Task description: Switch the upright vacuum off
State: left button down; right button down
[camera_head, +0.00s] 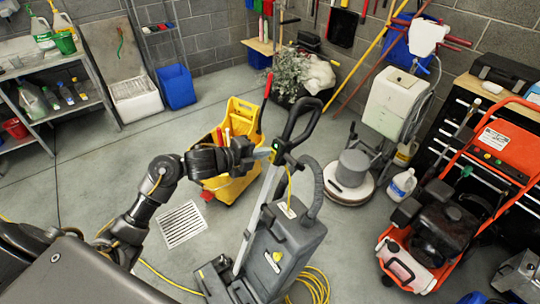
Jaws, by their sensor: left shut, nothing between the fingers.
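The upright vacuum (285,254) stands in the lower middle of the head view, with a dark grey body, a pale metal stem and a black loop handle (303,116). A small green spot (275,149) shows on the dark housing below the handle, where stem and handle meet. My left arm reaches in from the left. Its gripper (267,153) is shut and empty, with its tips right at this housing. I cannot tell whether they touch it. The switch itself is too small to make out. My right gripper is not in view.
A yellow mop bucket (238,180) stands just behind my left gripper. A floor machine (352,168) and an orange engine-driven machine (440,235) stand to the right. Yellow cable (318,283) lies around the vacuum's base. Floor is clear around the drain grate (182,224).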

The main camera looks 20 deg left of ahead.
pick_arm(q)
jog(key=shift+w+d+f, duration=0.15)
jog(key=shift+w+d, duration=0.05)
jog(key=shift+w, duration=0.2)
dwell(0.8)
jog(key=shift+s, duration=0.1)
jog(key=shift+p+v, duration=1)
jog(key=shift+v, duration=2)
